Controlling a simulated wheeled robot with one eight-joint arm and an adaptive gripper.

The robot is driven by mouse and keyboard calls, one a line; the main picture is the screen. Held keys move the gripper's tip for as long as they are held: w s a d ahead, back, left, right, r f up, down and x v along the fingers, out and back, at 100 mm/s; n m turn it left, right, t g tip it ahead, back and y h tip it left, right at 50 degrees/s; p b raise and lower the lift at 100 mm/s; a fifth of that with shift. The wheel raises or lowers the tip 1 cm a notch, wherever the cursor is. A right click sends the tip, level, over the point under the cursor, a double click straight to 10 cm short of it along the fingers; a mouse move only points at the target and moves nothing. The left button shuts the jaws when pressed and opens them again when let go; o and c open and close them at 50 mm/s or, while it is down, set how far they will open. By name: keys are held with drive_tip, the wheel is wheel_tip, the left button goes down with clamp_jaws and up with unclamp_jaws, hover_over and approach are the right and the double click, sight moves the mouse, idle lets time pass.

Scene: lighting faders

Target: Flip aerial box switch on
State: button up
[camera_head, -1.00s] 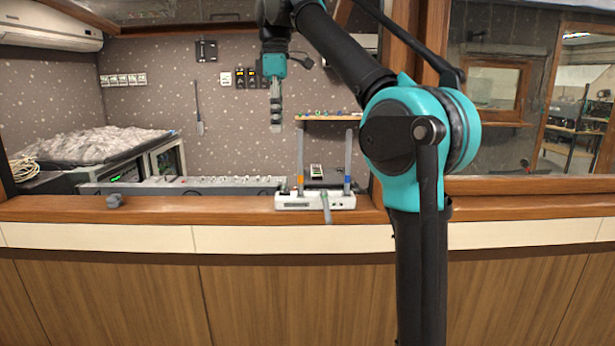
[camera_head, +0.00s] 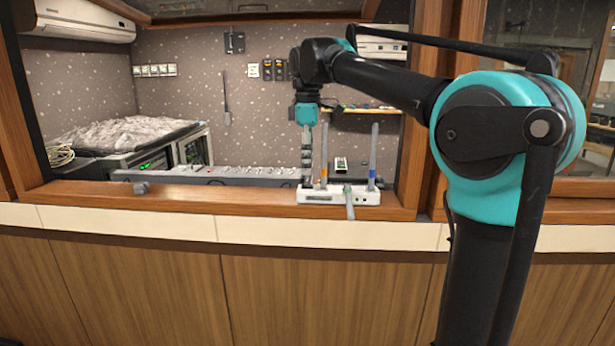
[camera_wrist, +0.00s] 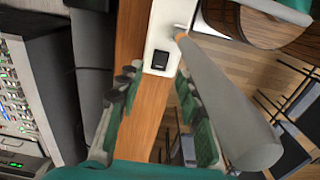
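The aerial box (camera_head: 352,198) is a white, low box on the wooden ledge. My gripper (camera_head: 307,178) points down at the box's left end. In the wrist view, my gripper (camera_wrist: 156,85) is open, with its fingers apart, the switch just beyond and between the tips. Contact cannot be told.
A grey aerial (camera_wrist: 225,100) rises close beside my right-hand finger in the wrist view. A small grey object (camera_head: 141,188) sits on the wooden ledge (camera_head: 230,195) to the left. A mixing console (camera_head: 215,175) lies behind. The ledge between is clear.

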sight(307, 185)
drive_tip(key=shift+f, duration=2.1)
clamp_jaws()
